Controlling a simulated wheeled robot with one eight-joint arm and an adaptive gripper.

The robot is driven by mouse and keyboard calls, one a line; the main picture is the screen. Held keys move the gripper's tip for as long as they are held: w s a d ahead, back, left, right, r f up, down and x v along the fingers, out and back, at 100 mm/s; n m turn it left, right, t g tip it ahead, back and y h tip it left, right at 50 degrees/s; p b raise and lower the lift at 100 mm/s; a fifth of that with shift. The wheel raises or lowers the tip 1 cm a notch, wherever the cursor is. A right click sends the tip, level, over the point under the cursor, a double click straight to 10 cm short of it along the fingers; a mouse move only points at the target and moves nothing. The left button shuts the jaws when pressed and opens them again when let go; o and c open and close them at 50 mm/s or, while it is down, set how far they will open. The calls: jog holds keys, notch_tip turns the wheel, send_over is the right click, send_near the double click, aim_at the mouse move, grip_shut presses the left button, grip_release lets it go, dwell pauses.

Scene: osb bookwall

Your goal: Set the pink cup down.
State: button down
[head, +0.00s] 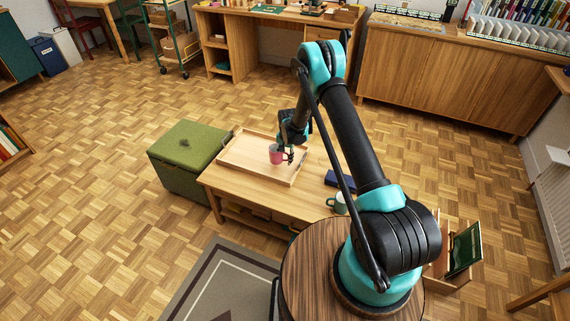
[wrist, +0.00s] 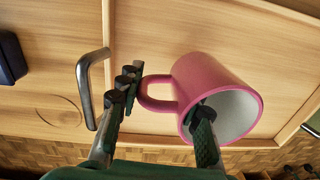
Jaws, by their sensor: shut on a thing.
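The pink cup (head: 276,154) is over the wooden tray (head: 243,152) on the low table. In the wrist view the cup (wrist: 208,82) shows its pale inside and its handle toward the left finger. My gripper (head: 287,154) is shut on the cup. In the wrist view one finger is at the handle and the other overlaps the rim, with my gripper (wrist: 165,100) spanning between them. Whether the cup's base touches the tray cannot be told. The tray floor around the cup looks empty.
A dark blue object (head: 338,179) and a teal mug (head: 338,204) stand on the table (head: 222,186) to the tray's right. The tray has raised rims and a metal handle (wrist: 90,88). A green ottoman (head: 188,148) is at the table's left.

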aim_at(285, 168)
jog(key=shift+f, duration=1.65)
jog(key=c, duration=1)
grip_release()
jog(key=shift+f, duration=0.1)
